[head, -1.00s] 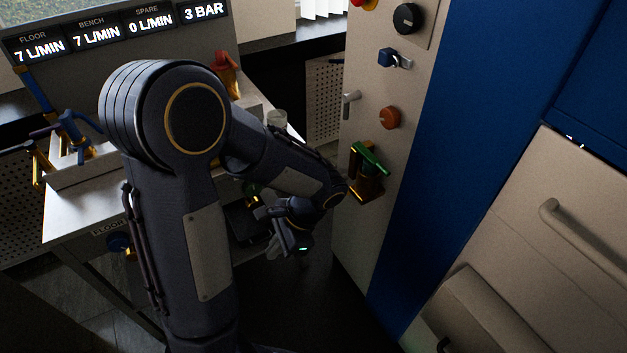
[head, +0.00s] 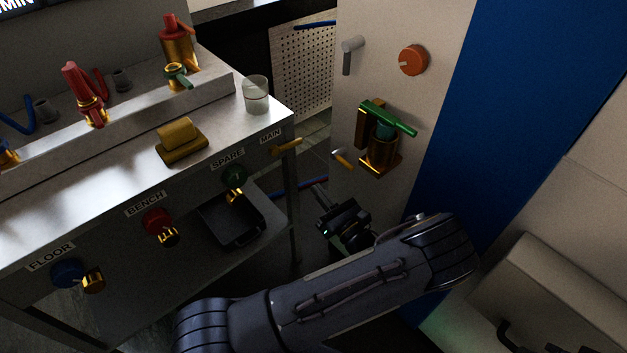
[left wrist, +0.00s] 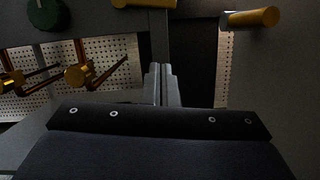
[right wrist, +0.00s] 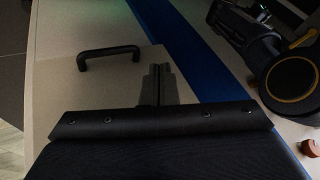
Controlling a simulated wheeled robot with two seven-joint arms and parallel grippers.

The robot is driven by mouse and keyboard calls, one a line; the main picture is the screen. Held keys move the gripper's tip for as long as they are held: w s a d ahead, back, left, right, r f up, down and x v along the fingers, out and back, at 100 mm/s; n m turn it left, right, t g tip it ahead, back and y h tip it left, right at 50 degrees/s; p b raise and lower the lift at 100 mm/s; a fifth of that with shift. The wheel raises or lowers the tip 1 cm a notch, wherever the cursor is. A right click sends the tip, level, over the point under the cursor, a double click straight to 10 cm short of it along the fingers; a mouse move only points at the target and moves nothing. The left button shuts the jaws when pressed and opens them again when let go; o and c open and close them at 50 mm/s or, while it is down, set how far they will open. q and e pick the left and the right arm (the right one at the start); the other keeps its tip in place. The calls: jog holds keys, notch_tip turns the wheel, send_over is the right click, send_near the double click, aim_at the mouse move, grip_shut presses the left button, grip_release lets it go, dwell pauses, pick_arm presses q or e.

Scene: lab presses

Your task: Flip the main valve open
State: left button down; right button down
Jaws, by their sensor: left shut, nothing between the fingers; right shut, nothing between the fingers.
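The main valve's yellow handle (head: 287,147) sticks out sideways from the bench front beside the MAIN label (head: 270,136). It appears cut off at the top of the left wrist view (left wrist: 145,3). My left gripper (head: 321,196) is below and to the right of this handle, apart from it. Its fingers (left wrist: 161,84) are shut and empty, pointing toward the bench. My right gripper (right wrist: 158,84) is shut and empty, in front of a pale cabinet front; it is outside the head view.
A yellow-tipped lever (head: 342,158) is on the panel just right of the handle; a brass valve with a green lever (head: 388,117) is above it. The green SPARE knob (head: 235,175) is left. A glass (head: 256,94) stands on the bench corner. A black tray (head: 231,221) lies below.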

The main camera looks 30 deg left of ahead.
aim_at(292, 151)
pick_arm(q)
jog(key=b+x, duration=0.1)
jog(key=x, duration=0.8)
jog(key=shift+s, duration=0.15)
notch_tip(292, 151, up, 3)
jog(key=shift+d+f+b, duration=0.15)
jog(key=shift+f+b, duration=0.05)
jog(key=shift+b, duration=0.15)
jog(key=shift+w+r, duration=0.25)
jog(key=shift+r, duration=0.45)
